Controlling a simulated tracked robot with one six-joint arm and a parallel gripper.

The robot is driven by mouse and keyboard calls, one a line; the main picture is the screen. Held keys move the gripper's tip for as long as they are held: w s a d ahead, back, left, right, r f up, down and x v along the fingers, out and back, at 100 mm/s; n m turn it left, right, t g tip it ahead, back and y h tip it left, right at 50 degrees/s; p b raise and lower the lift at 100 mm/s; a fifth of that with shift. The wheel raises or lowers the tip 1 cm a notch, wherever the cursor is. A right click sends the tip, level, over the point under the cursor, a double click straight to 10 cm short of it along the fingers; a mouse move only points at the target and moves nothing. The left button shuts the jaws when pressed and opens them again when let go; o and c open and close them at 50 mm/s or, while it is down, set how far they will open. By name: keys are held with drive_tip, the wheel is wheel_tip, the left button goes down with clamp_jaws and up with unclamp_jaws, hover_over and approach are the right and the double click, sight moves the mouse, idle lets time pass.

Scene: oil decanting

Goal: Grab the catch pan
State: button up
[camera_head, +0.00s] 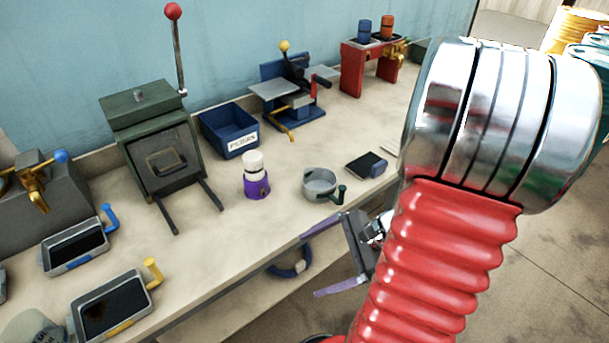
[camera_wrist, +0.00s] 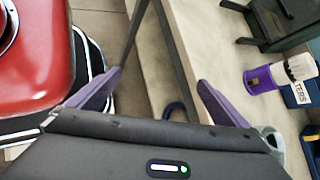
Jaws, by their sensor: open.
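A round grey metal pan (camera_head: 320,184) with a dark green handle stands on the bench near its front edge. Two rectangular pans also stand on the bench at left, each with dark contents: one with a blue handle (camera_head: 76,246), one with a yellow handle (camera_head: 113,304). I cannot tell by looks alone which is called the catch pan. My gripper (camera_head: 326,259) is open and empty, just off the bench's front edge, near the round pan and apart from it. In the wrist view its two purple fingers (camera_wrist: 160,78) are spread, with the bench edge and floor beyond.
A purple and white bottle (camera_head: 255,177) stands left of the round pan, with a blue bin (camera_head: 229,130) behind. A dark flat tray (camera_head: 366,164) lies to its right. A green press (camera_head: 155,140) stands at left. A blue ring (camera_head: 289,263) lies below the bench top.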

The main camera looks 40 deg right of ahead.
drive_tip(key=w+d+m+t+h, duration=0.2)
drive_tip(key=w+d+m+t, duration=0.1)
drive_tip(key=d+m+t, duration=0.4)
drive_tip(key=m+t+h, duration=0.3)
drive_tip(key=m+h, duration=0.2)
drive_tip(key=m, duration=0.3)
approach(331, 192)
drive_tip(key=s, duration=0.1)
drive_tip(key=shift+s+d+r, duration=0.1)
drive_tip(key=shift+d+r, duration=0.05)
drive_tip(key=shift+w+f, duration=0.2)
drive_tip(key=shift+w, duration=1.25)
drive_tip(key=shift+w+f, duration=0.2)
drive_tip(key=shift+w, duration=1.2)
drive_tip(key=shift+w+f, duration=0.25)
drive_tip(key=shift+w, duration=1.2)
drive_tip(key=shift+w+a+f, duration=0.1)
drive_tip(key=shift+w+f, duration=0.05)
drive_tip(key=shift+w, duration=0.7)
drive_tip(key=shift+w+a+f, duration=0.1)
drive_tip(key=shift+w, duration=0.75)
drive_tip(key=shift+w+a+f, duration=0.15)
drive_tip(key=shift+w, duration=0.7)
drive_tip(key=shift+c, duration=0.2)
